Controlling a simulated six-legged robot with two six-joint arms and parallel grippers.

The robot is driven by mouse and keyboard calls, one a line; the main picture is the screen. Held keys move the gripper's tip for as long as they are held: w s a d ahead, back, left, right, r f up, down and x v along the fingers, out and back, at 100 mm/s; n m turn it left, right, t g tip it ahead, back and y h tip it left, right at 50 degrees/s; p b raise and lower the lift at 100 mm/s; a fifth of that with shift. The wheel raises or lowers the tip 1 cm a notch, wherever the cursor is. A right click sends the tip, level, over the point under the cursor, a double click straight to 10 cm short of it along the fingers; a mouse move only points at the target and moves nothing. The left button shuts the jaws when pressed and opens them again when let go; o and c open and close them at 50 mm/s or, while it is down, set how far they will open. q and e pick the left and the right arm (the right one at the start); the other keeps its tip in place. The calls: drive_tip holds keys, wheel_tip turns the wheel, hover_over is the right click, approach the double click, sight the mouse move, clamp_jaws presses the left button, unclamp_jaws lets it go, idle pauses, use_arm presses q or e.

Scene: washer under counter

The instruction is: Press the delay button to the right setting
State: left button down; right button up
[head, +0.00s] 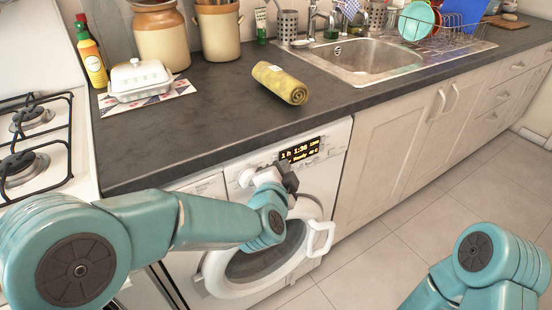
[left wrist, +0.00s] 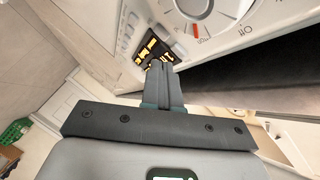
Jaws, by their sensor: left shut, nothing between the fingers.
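The white washing machine (head: 336,160) stands under the dark counter. Its lit display (head: 300,149) shows yellow text in the head view, reading about "1 h 1:36" and "Ready". In the left wrist view the display (left wrist: 150,45) lies just beyond my fingertips, with a row of small pale buttons (left wrist: 127,30) beside it and a round dial (left wrist: 195,8) to its right. I cannot tell which button is the delay one. My left gripper (head: 287,172) is shut and empty in front of the panel; its closed fingers (left wrist: 161,66) partly cover the display's edge. I cannot tell whether they touch.
The washer's round door (head: 255,262) is below my left gripper, with a white handle (head: 321,239) standing out. The counter (head: 220,105) overhangs the panel and holds a rolled yellow towel (head: 280,83). A hob (head: 35,140) is at the left. Tiled floor (head: 400,215) is clear at the right.

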use_arm(q)
drive_tip(key=shift+w+a, duration=0.25)
drive_tip(key=shift+w, duration=0.1)
drive_tip(key=shift+w+a+p, duration=0.2)
drive_tip(key=shift+w+p, duration=0.1)
idle(0.8)
drive_tip(key=shift+s, duration=0.1)
drive_tip(key=shift+s+d, duration=0.45)
drive_tip(key=shift+s, duration=0.1)
drive_tip(key=shift+s+d+p, duration=0.35)
drive_tip(key=shift+s+d, duration=0.4)
drive_tip(key=shift+s, duration=0.25)
drive_tip(key=shift+s+d+p, duration=0.3)
drive_tip(key=shift+s+d, duration=0.4)
drive_tip(key=shift+s, duration=0.3)
idle(2.2)
